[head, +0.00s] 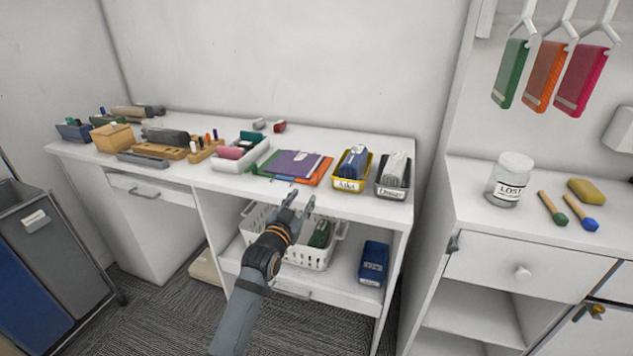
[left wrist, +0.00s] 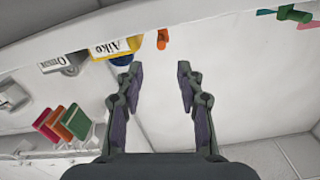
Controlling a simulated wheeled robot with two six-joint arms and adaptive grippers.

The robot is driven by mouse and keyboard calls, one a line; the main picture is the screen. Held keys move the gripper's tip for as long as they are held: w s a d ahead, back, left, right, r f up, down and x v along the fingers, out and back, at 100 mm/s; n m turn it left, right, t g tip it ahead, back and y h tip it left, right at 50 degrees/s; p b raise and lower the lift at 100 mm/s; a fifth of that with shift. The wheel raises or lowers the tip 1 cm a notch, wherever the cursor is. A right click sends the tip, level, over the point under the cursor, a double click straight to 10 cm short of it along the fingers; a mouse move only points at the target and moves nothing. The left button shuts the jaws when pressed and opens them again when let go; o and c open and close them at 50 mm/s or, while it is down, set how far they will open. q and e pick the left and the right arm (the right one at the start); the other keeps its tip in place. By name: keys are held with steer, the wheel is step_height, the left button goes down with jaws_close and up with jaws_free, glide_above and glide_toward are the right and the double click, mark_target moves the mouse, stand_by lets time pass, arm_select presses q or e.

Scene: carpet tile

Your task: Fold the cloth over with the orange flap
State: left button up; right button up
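A flat purple piece (head: 295,162) lies on the white desk, with an orange flap (head: 321,174) showing along its right and front edge and a green part (head: 266,163) at its left. I cannot tell whether these are one cloth or stacked sheets. My left gripper (head: 301,201) is just in front of the desk edge, below the orange part, with its fingers apart and nothing between them. In the left wrist view the open fingers (left wrist: 158,75) point toward the desk edge, with a small orange piece (left wrist: 162,40) beyond. My right gripper is in neither view.
A yellow bin labelled Aiko (head: 349,184) and a dark bin (head: 392,190) stand right of the cloth. A white tray (head: 233,165) stands to its left. A white basket (head: 312,255) and a blue bin (head: 373,265) are on the shelf below. Wooden organisers crowd the desk's left.

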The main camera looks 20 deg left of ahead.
mark_target(311, 185)
arm_select(q)
steer(key=w, duration=0.9)
steer(key=shift+w+f, duration=0.1)
steer(key=shift+w, duration=0.4)
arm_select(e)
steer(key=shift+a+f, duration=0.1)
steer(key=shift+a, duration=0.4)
arm_select(q)
jaws_close()
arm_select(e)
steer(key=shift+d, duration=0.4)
